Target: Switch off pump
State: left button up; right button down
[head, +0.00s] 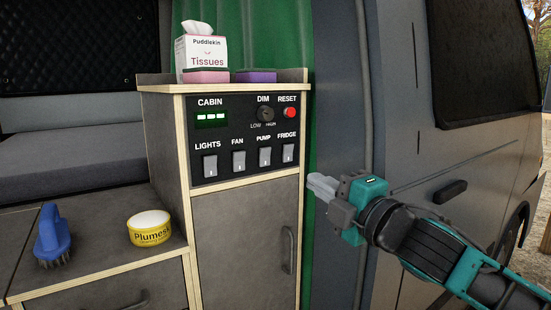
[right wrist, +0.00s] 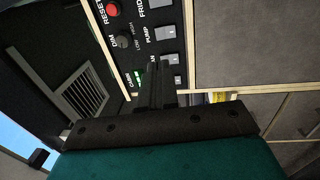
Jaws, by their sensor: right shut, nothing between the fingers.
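My right gripper (head: 318,186) is shut and empty, to the right of the cabinet and a little lower than the switches, not touching the panel. In the right wrist view its dark fingers (right wrist: 155,85) point toward the panel. My left gripper is out of view.
The lights switch (head: 210,166), dim knob (head: 266,114) and red reset button (head: 290,113) share the panel. A tissue box (head: 206,53) and sponges stand on top. A blue brush (head: 51,236) and yellow tin (head: 150,228) sit on the lower counter. The van door is at right.

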aim_at(268, 151)
jog(key=x, duration=1.4)
jog(key=shift+p, duration=0.35)
jog(key=shift+w+r+p, duration=0.15)
jog(key=shift+r+p, duration=0.15)
jog(key=shift+p, duration=0.35)
jog(key=shift+f, duration=0.1)
